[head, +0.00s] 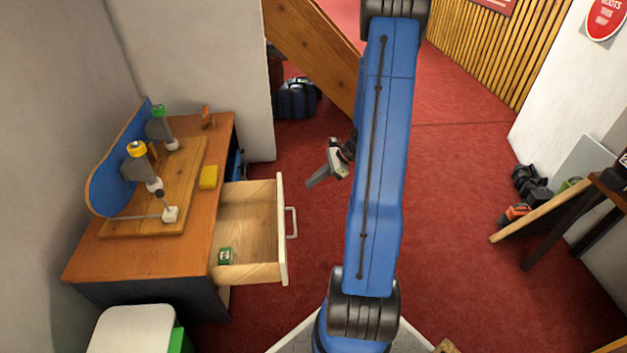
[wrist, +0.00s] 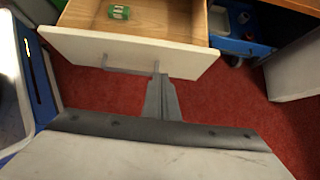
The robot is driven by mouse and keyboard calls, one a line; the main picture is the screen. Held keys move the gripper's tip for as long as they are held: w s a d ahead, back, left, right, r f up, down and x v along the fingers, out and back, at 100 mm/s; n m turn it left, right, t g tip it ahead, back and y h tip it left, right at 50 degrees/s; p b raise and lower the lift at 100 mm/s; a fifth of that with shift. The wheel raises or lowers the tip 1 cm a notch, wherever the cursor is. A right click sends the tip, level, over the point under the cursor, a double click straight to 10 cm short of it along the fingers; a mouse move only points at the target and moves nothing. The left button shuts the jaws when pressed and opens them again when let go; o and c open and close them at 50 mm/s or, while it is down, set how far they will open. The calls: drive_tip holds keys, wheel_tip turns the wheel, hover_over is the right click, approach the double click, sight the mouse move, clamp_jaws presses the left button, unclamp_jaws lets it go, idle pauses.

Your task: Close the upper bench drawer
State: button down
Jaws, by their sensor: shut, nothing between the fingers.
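The upper bench drawer (head: 252,230) stands pulled far out of the wooden bench (head: 218,160), with its pale front (head: 283,225) and grey bar handle (head: 292,222) facing the room. A small green box (head: 225,256) lies in it. In the wrist view the drawer front (wrist: 130,52) and its handle (wrist: 120,70) lie ahead, with the green box (wrist: 119,12) behind. My gripper (head: 312,182) is shut and empty, to the right of the drawer in the head view. In the wrist view its fingertips (wrist: 160,82) appear close to the handle's right end; I cannot tell whether they touch.
A blue lower compartment (wrist: 238,25) shows beside the drawer in the wrist view. A white-topped stool (head: 130,330) stands in front.

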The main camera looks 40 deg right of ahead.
drive_tip(key=shift+w+a+f, duration=0.75)
drive_tip(key=shift+w+a, duration=0.05)
drive_tip(key=shift+a, duration=0.35)
drive_tip(key=shift+w+a+f, duration=0.75)
drive_tip(key=shift+a, duration=0.45)
drive_tip(key=shift+w+a+f, duration=0.75)
drive_tip(key=shift+w+a, duration=0.05)
drive_tip(key=shift+a, duration=0.35)
drive_tip(key=w+a, duration=0.6)
drive_tip(key=a, duration=0.2)
drive_tip(key=w+a, duration=0.5)
drive_tip(key=a, duration=0.4)
drive_tip(key=shift+w+a, duration=0.3)
drive_tip(key=shift+w, duration=0.1)
